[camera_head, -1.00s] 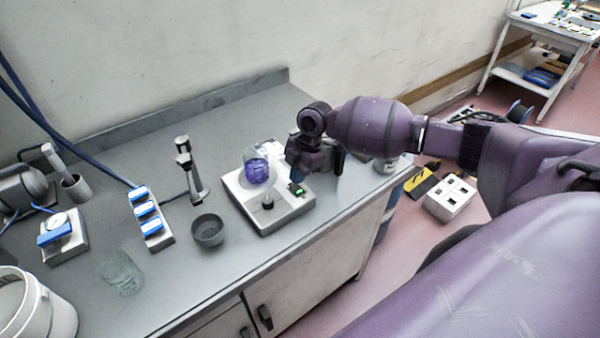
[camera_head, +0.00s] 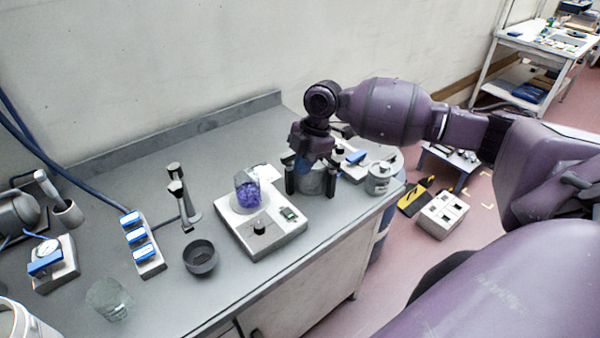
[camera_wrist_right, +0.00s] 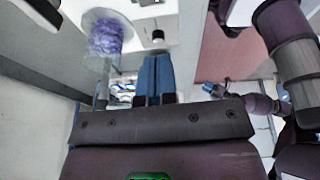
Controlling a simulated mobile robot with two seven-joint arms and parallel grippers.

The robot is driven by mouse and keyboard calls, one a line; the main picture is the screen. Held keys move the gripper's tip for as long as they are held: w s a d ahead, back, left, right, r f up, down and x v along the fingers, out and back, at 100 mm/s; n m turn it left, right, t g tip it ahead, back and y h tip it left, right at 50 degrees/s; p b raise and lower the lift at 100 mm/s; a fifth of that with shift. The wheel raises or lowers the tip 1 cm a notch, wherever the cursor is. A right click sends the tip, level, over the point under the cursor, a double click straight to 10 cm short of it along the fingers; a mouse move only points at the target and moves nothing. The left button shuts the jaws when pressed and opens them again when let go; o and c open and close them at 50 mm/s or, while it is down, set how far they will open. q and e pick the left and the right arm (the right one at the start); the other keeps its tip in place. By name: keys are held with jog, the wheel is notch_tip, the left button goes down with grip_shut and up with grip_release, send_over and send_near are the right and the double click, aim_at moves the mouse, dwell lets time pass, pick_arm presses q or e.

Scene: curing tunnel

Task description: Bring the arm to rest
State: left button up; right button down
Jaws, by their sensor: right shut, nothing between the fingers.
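My right gripper (camera_head: 302,168) hangs above the bench beside the white hotplate-like device (camera_head: 282,236), at its upper right. Its blue fingers are together and empty, and they also show in the wrist view (camera_wrist_right: 155,75). A glass beaker with purple contents (camera_head: 247,194) stands on the device; it shows at the upper left of the wrist view (camera_wrist_right: 105,38). A grey round vessel (camera_head: 315,182) stands partly hidden behind the gripper. My right arm reaches in from the right.
A white box (camera_head: 442,215) is on the floor. The front middle of the bench is clear.

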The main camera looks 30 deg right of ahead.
dwell(0.6)
jog(key=w+a+r+m+t+y, duration=0.1)
jog(key=w+a+m+t, duration=0.55)
jog(key=w+t, duration=0.3)
jog(key=s+f+m+t, duration=0.1)
jog(key=s+f+m, duration=0.1)
jog(key=s+f, duration=0.1)
jog(key=s+a+f+m+t, duration=0.1)
jog(key=s+f+m+t, duration=0.1)
jog(key=s+f, duration=0.1)
jog(key=s+a+f+m+t+b, duration=0.1)
jog(key=s+f+m, duration=0.1)
jog(key=s, duration=0.3)
jog(key=shift+f+t+h, duration=0.3)
jog(key=shift+f+t, duration=0.05)
jog(key=shift+f, duration=0.3)
jog(key=s+d+f+m+g+h, duration=0.1)
jog(key=s+f+m+h, duration=0.1)
jog(key=s+f, duration=0.5)
jog(key=s+d+f+m+g+h, duration=0.1)
jog(key=s+f+m+h, duration=0.1)
jog(key=s+f, duration=0.5)
jog(key=s+m, duration=0.1)
jog(key=s, duration=0.5)
jog(key=shift+d+f+g+b, duration=0.35)
jog(key=shift+g, duration=0.05)
